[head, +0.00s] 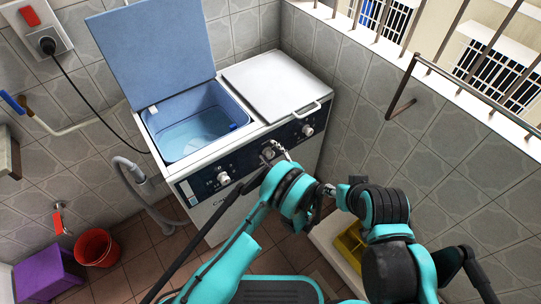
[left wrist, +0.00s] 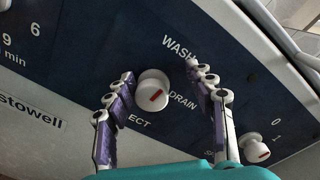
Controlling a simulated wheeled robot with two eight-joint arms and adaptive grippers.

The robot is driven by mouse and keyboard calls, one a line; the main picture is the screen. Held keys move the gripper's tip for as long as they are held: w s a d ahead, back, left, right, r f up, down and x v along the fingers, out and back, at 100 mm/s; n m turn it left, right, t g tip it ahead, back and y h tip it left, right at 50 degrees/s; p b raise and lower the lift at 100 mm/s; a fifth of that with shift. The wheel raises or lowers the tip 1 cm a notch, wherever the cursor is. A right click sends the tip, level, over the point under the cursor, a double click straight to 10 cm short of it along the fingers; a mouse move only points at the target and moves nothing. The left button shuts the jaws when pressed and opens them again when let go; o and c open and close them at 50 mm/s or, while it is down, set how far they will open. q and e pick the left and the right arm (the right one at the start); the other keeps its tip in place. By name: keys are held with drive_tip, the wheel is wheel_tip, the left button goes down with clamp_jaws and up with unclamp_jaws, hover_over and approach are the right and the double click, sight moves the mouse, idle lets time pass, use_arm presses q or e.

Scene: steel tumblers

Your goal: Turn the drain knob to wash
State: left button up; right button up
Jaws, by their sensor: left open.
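The drain knob (left wrist: 152,90) is a round white dial with a red mark on the machine's dark blue control panel, in the middle of the left wrist view. Its mark points to the lower right, toward the printed word DRAIN; WASH is printed above it. My left gripper (left wrist: 160,72) is open, its purple-and-white fingers on either side of the knob. I cannot tell whether they touch it. In the head view my left gripper (head: 279,147) is at the panel's middle knob (head: 268,153), partly covering it. My right gripper (head: 328,190) is near the left wrist, mostly hidden.
The washing machine has an open blue lid (head: 155,50), a tub (head: 195,125) with water, and a closed white lid (head: 277,85). Other knobs sit left (head: 223,178) and right (head: 307,130). A grey hose (head: 135,175), red bucket (head: 95,247) and purple box (head: 48,272) are left.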

sight(265, 135)
use_arm(q)
wheel_tip(265, 135, up, 8)
drive_tip(key=shift+r, duration=0.1)
idle(0.4)
